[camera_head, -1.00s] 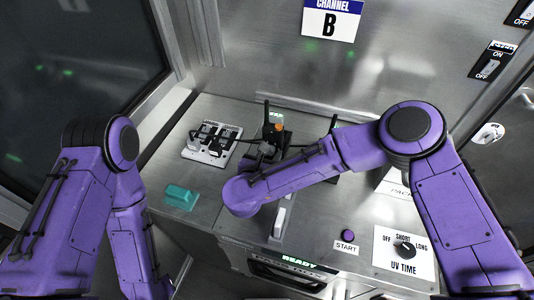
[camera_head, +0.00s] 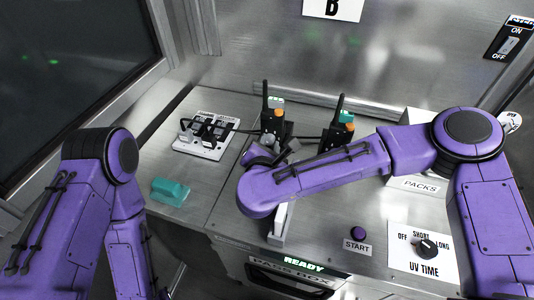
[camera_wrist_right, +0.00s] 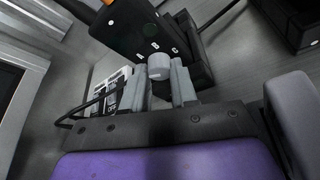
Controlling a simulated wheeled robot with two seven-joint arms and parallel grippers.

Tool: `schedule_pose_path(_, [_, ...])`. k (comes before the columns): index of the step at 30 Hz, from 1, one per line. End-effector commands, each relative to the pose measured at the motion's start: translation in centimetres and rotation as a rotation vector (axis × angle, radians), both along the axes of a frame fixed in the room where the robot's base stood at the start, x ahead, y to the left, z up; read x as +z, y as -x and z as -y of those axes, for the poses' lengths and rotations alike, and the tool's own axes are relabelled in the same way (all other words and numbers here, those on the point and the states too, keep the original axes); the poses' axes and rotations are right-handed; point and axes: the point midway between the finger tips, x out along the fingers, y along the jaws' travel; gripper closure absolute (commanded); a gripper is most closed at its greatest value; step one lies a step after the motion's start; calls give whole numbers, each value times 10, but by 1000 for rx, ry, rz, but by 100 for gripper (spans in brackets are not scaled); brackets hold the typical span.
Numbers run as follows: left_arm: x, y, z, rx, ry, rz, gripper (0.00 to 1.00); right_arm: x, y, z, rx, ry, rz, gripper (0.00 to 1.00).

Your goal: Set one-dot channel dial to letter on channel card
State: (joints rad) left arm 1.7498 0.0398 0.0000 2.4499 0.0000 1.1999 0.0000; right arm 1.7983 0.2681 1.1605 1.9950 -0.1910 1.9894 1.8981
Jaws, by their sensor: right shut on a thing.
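My right gripper (camera_wrist_right: 159,85) is shut on the grey dial (camera_wrist_right: 159,66) on the front of the left radio. My left gripper is out of view.
A white socket panel (camera_head: 206,137) with plugs and cables lies left of the radios. A teal block (camera_head: 170,190) sits at the left front. A START button (camera_head: 358,233) and a UV TIME dial (camera_head: 426,248) are at the right front.

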Motion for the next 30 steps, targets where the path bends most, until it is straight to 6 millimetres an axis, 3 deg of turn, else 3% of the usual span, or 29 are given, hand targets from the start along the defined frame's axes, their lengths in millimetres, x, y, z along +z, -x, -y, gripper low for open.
schedule_pose_path(8, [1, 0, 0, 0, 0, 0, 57, 0, 0, 0, 1, -1, -2, 100])
schedule_pose_path(9, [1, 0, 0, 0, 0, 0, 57, 0, 0, 0, 1, -1, -2, 63])
schedule_pose_path(11, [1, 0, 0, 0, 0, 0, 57, 0, 0, 0, 1, -1, -2, 46])
schedule_pose_path(22, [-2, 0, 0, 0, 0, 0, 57, 3, 9, -2, 4, 0, 0, 46])
schedule_pose_path(30, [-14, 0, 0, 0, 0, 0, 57, 23, 67, -9, 6, -1, 2, 46])
